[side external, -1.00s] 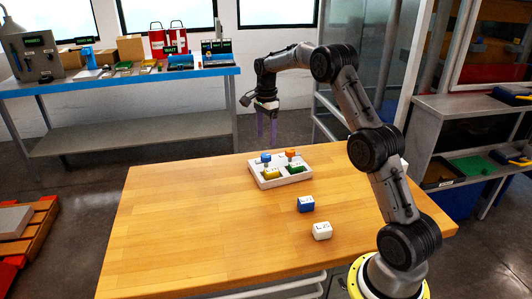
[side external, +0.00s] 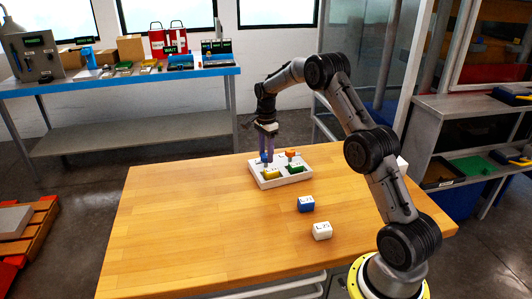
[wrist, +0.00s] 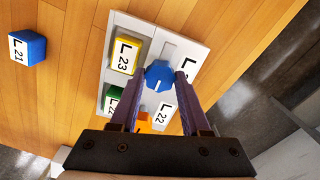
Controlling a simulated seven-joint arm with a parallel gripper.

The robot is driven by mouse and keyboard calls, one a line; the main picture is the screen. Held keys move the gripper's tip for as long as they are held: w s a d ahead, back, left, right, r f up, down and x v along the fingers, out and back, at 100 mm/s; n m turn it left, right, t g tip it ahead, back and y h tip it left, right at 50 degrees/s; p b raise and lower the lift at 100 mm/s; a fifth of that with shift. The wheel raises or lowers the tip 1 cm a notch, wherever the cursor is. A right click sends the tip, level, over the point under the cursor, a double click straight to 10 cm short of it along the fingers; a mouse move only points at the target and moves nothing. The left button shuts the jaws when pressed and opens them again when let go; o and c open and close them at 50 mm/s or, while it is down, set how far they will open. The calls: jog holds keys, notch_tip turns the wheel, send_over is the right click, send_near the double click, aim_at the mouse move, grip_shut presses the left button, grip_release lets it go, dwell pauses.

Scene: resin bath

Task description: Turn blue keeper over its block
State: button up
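The blue keeper (wrist: 159,76) is a round knob with a white pointer mark on the white tray (wrist: 150,22). It also shows in the side view (side external: 264,157), partly behind the fingers. My gripper (wrist: 160,78) is open, with one finger on each side of the keeper; I cannot tell whether either touches it. In the side view my gripper (side external: 268,154) points down at the tray's back left. The yellow block L_23 (wrist: 123,55) sits in the tray beside the keeper. A blue block L_21 (wrist: 28,48) lies outside the tray on the table.
An orange keeper (side external: 290,153) and a green block (side external: 295,168) are on the tray's right side. A white block (side external: 322,231) stands on the table in front of the blue block. The table's left side is clear.

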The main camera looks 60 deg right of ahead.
grip_shut()
jog(key=shift+n, duration=0.4)
jog(key=n, duration=0.3)
jog(key=shift+n, duration=0.4)
jog(key=n, duration=1.3)
jog(key=shift+r, duration=0.1)
jog(key=shift+n, duration=0.3)
